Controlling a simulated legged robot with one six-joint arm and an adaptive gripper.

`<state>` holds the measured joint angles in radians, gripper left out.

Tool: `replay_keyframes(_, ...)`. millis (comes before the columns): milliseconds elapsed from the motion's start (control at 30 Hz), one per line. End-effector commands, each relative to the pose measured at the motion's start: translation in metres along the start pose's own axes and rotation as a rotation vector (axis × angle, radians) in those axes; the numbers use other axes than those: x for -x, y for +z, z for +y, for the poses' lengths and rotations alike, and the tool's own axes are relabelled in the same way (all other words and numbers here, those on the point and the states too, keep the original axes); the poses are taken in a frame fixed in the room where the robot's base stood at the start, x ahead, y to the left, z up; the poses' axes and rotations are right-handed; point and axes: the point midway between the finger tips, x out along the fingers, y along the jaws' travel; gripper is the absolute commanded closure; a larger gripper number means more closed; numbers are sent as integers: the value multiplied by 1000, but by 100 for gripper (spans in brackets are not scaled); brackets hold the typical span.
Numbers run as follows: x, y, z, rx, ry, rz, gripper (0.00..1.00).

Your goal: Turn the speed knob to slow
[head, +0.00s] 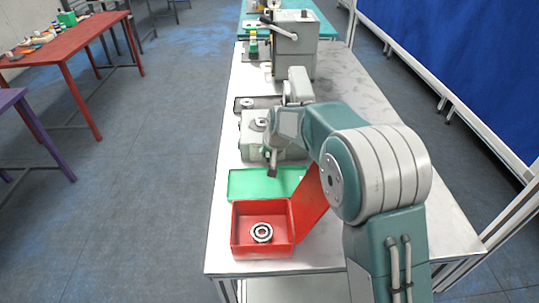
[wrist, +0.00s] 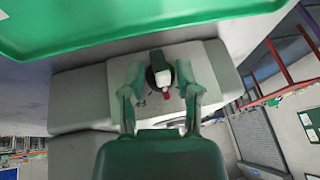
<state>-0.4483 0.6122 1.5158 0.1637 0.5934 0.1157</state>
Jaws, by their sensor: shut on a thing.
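The speed knob (wrist: 158,66) is dark with a white part and a small red mark. It is on the side face of a grey machine (wrist: 205,70) in the wrist view. My gripper (wrist: 159,78) has one finger on each side of the knob and is shut on it. In the head view my gripper (head: 272,168) is at the near side of the grey machine (head: 247,146), and the knob is hidden there. The slow marking cannot be read.
A red box (head: 236,243) with a bearing (head: 262,232) inside stands at the table's near end. A green tray (head: 245,183) lies between it and the machine. A larger grey machine (head: 296,50) stands farther back. The table (head: 350,85) is clear at the right.

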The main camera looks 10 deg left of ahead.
Motion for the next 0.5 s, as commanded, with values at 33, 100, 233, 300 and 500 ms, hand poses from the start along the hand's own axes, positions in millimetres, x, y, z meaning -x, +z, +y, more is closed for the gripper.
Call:
replay_keyframes(33, -3, 4, -2, 18, 30, -10, 100)
replay_keyframes(100, -4, 4, -2, 36, 76, -12, 100)
replay_keyframes(233, -4, 4, -4, 72, 161, -12, 100)
replay_keyframes(300, -4, 5, -4, 91, 208, -13, 100)
replay_keyframes(500, -6, 5, -6, 152, 356, -13, 100)
